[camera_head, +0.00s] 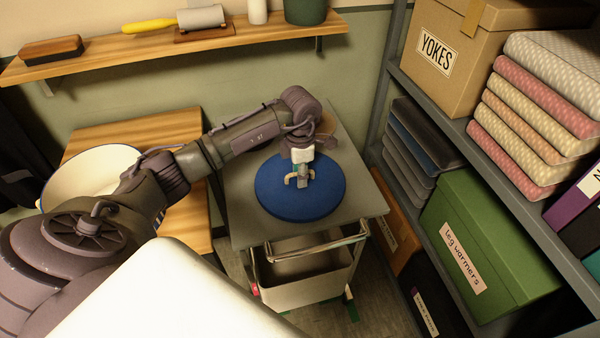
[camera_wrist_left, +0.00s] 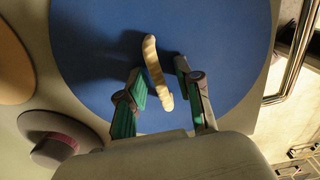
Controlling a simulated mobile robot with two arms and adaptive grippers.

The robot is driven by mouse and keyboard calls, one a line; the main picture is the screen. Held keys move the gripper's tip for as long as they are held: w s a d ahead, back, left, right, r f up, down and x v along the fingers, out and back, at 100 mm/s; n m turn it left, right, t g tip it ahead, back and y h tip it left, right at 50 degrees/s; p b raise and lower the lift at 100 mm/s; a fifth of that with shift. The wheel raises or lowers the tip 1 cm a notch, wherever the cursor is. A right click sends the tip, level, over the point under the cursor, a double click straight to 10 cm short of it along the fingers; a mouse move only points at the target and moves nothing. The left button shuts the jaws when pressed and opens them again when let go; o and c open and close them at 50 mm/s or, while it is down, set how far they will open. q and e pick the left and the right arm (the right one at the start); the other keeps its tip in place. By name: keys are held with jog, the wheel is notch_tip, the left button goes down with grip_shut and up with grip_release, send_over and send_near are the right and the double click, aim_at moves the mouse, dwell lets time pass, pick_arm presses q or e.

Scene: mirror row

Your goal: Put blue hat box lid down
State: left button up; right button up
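The blue hat box lid (camera_head: 330,196) is a round blue disc lying on the grey top of a small cart (camera_head: 372,200). It fills much of the left wrist view (camera_wrist_left: 90,60). A curved tan handle (camera_wrist_left: 156,75) stands up from the lid. My left gripper (camera_head: 301,178) is over the lid's middle. Its fingers (camera_wrist_left: 160,72) are apart, one on each side of the handle, with a visible gap to it. A round cream container (camera_head: 85,178) with a dark rim stands on the wooden table to the left, partly hidden by my left arm. My right gripper is not in view.
A shelf rack (camera_head: 465,125) with boxes and folded cloths stands close on the cart's right. A wall shelf (camera_head: 180,48) runs behind. A metal rail (camera_head: 315,248) is at the cart's front.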

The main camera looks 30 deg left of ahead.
pick_arm(q)
jog(key=shift+r, duration=0.1)
jog(key=shift+r, duration=0.25)
notch_tip(320, 180, up, 12)
jog(key=b, duration=0.2)
jog(key=shift+f, duration=0.15)
dwell(0.4)
